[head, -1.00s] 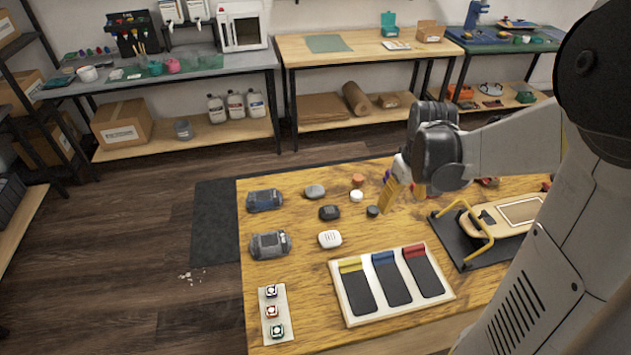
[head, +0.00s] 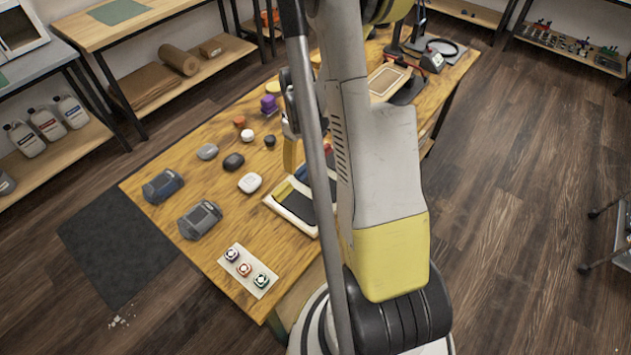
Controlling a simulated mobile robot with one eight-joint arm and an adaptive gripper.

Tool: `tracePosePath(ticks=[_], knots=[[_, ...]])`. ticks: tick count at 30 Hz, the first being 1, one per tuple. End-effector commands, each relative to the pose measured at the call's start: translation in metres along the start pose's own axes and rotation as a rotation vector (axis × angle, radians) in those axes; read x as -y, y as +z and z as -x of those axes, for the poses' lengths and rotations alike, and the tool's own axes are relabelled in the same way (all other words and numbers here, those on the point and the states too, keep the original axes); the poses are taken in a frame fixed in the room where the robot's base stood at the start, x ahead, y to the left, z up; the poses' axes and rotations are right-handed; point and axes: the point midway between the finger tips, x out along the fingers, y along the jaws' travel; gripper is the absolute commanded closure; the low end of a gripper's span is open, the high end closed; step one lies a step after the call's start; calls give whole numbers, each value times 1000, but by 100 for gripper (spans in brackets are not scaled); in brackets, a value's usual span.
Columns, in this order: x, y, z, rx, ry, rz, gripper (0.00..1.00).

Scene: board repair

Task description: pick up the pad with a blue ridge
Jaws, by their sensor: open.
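The white tray (head: 273,205) on the wooden table is partly hidden behind my arm. A black pad with a yellow ridge (head: 284,191) shows at its left. A small piece of the blue ridge (head: 301,173) shows beside it; most of that pad is hidden by my arm. A bit of the red-ridged pad (head: 328,149) shows farther right.
A white rounded case (head: 250,183), a black one (head: 233,161) and a grey one (head: 207,151) lie left of the tray. Two grey devices (head: 199,219) (head: 163,185) and a card with small buttons (head: 234,268) are at the table's left end. A framed board (head: 385,80) lies at the far right.

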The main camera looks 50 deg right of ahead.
Motion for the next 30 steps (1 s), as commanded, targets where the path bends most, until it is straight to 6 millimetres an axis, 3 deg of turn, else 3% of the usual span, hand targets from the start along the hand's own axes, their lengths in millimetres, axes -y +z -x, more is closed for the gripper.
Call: tracePosePath(ticks=[8, 15, 16, 19, 20, 30], knots=[[-3, 3, -44, 0, 0, 0, 30], [-3, 3, -46, 0, 0, 0, 30], [-3, 3, -46, 0, 0, 0, 32], [-3, 3, -46, 0, 0, 0, 62], [-3, 3, -45, 0, 0, 0, 65], [-3, 3, -43, 0, 0, 0, 66]])
